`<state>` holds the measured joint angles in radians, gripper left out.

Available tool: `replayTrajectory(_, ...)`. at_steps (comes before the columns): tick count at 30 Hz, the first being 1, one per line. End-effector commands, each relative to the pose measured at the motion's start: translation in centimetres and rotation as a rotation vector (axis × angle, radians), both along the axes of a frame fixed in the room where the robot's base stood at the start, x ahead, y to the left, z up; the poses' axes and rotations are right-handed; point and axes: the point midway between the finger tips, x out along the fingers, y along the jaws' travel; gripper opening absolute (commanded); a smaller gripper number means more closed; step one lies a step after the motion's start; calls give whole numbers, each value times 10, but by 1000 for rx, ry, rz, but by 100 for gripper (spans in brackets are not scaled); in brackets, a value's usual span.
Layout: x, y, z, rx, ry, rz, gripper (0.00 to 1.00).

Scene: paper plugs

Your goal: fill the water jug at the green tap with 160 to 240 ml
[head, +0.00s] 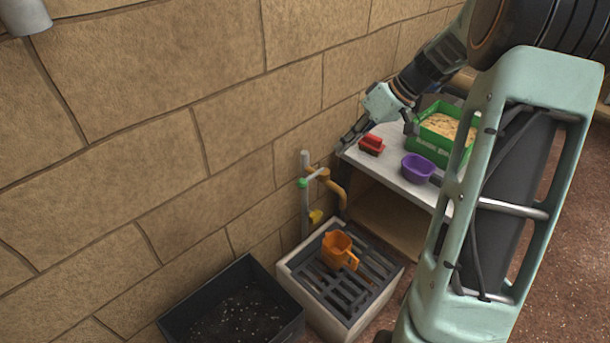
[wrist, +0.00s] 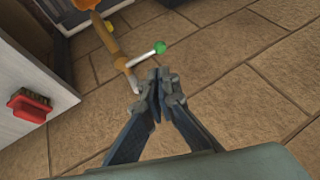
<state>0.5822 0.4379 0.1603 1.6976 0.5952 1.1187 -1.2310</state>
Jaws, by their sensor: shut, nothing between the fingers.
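The orange water jug (head: 337,252) stands upright on the dark grate of a pale basin, roughly below the spout. Its top edge shows in the wrist view (wrist: 84,4). The brass tap (head: 335,186) is on an upright pipe by the wall, and its green knob (head: 302,183) is to the left of the spout. In the wrist view the green knob (wrist: 160,47) is at the end of a pale lever, just beyond my fingertips and apart from them. My gripper (head: 344,148) is shut and empty, above and right of the tap. No water stream is visible, and the jug's water level cannot be told.
A dark bin (head: 215,310) is left of the pale basin (head: 322,315). The stone wall is close behind.

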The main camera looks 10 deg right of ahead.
Motion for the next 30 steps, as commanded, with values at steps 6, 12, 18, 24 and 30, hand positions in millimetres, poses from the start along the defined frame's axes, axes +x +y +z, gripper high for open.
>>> replayTrajectory(6, 0, 0, 0, 1, 0, 0, 0)
replayTrajectory(12, 1, 3, -5, 1, 1, 1, 0)
replayTrajectory(18, 7, 19, -31, 2, 3, 2, 0)
replayTrajectory(24, 16, 42, -68, 2, 4, 2, 0)
replayTrajectory(30, 24, 61, -98, 0, 2, 1, 0)
